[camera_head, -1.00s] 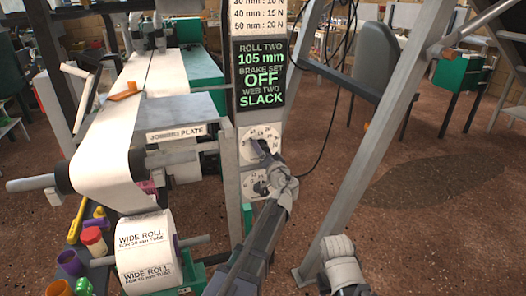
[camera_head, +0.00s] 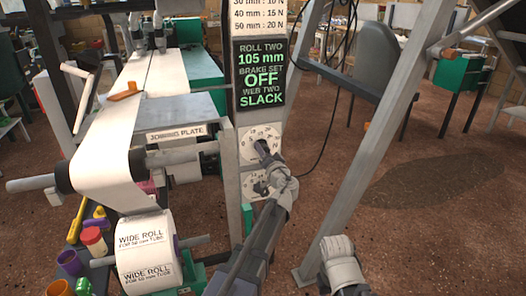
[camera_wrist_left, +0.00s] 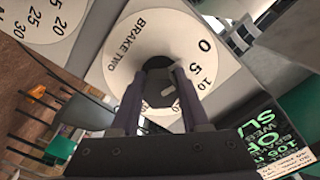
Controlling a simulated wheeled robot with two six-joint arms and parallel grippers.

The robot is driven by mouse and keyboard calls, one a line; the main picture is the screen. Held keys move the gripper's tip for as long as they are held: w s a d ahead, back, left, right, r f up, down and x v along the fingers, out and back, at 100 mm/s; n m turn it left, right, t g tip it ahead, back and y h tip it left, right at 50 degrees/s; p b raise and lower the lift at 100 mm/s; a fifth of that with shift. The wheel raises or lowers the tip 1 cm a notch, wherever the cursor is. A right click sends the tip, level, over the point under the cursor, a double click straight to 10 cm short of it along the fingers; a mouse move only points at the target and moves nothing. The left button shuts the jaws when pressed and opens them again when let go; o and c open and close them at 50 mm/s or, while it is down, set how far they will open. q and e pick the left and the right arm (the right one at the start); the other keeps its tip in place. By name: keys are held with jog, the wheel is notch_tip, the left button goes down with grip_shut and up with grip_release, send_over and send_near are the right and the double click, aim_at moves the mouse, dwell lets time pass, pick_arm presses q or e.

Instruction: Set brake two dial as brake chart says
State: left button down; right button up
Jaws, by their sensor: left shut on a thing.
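The white brake two dial (camera_wrist_left: 120,62) fills the middle of the left wrist view, with "BRAKE TWO" and the numbers 0, 5 and 10 legible. In the head view it is the upper dial (camera_head: 247,147) on the grey post. My left gripper (camera_wrist_left: 160,82) is shut on its dark knob (camera_wrist_left: 158,88), with one finger on each side; it also shows in the head view (camera_head: 268,156). A pale mark shows on the knob, but its setting is unclear. The brake chart (camera_head: 259,14) above lists 30, 40 and 50 mm rows; its top is cut off.
The display (camera_head: 262,73) reads roll two 105 mm, brake set off, web two slack. A second dial (camera_head: 248,188) sits below, partly behind my left arm. The wide paper roll (camera_head: 146,245) and a slanted grey frame bar (camera_head: 365,160) flank the post.

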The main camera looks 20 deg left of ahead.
pick_arm(q)
jog(key=m, duration=1)
jog(key=shift+r, duration=0.1)
jog(key=m, duration=0.4)
jog(key=shift+m, duration=0.4)
jog(key=m, duration=0.4)
jog(key=shift+r+m, duration=0.1)
jog(key=shift+m, duration=0.3)
jog(key=shift+c, duration=1.9)
grip_release()
jog(key=shift+s+d, duration=0.1)
